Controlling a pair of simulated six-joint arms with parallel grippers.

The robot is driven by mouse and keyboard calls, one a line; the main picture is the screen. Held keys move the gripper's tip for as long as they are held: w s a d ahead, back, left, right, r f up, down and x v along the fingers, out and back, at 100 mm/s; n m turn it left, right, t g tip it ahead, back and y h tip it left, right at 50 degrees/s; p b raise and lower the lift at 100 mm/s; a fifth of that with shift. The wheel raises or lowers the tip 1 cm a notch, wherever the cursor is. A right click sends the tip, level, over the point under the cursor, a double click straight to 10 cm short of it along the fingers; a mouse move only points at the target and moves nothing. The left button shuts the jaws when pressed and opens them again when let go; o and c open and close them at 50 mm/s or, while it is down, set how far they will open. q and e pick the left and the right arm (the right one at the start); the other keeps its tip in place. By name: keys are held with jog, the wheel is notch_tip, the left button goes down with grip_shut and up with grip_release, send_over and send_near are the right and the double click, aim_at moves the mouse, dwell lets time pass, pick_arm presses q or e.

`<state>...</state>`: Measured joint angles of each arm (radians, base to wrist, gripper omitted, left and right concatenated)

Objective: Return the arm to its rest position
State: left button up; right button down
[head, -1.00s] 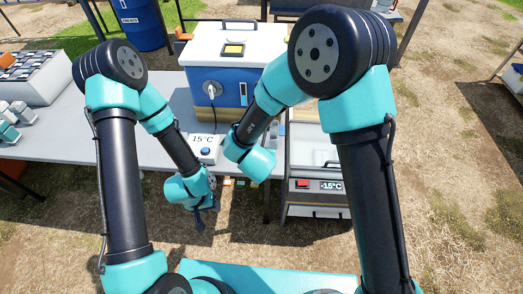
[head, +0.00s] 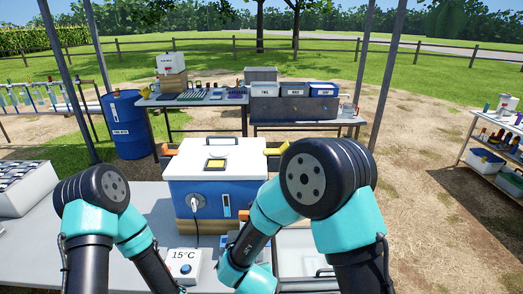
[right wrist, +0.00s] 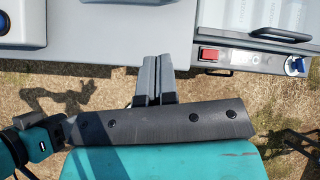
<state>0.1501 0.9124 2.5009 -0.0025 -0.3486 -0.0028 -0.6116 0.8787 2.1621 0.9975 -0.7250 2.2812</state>
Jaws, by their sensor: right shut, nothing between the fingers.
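My right arm (head: 330,185) rises on the right in the head view, its elbow bent and its forearm angled down in front of the blue and white cooler box (head: 215,185). My right gripper (right wrist: 158,64) shows in the right wrist view, shut and empty, over bare ground just in front of the table edge. My left arm (head: 95,205) stands bent at the left in the head view, and its gripper is below the picture. A black and teal part of my left arm (right wrist: 40,140) shows at the lower left in the right wrist view; its jaws are unclear.
A white box reading 15°C (head: 185,265) sits on the grey table (head: 145,205). A unit with a red switch (right wrist: 209,54) stands near my right gripper. Behind are a blue drum (head: 126,125) and a back table; a shelf (head: 487,145) stands far right.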

jog(key=s+d+f+n+g+y, duration=0.1)
jog(key=s+d+f+n+g, duration=0.1)
jog(key=d+f+n, duration=0.45)
jog(key=s+d+f+n+g, duration=0.1)
jog(key=d+f+n+g, duration=0.15)
jog(key=d+n, duration=0.7)
jog(key=s+d+f+n+g+y, duration=0.1)
jog(key=s+d+f+n, duration=0.2)
jog(key=n, duration=0.4)
jog(key=s+d+f+n+g+y, duration=0.1)
jog(key=s+d+f+n+g, duration=0.1)
jog(key=s+d+n, duration=0.3)
jog(key=s+f+n, duration=0.1)
jog(key=s+n, duration=0.1)
jog(key=s, duration=0.1)
jog(key=shift+d+f+n, duration=0.3)
jog(key=shift+d+n, duration=0.1)
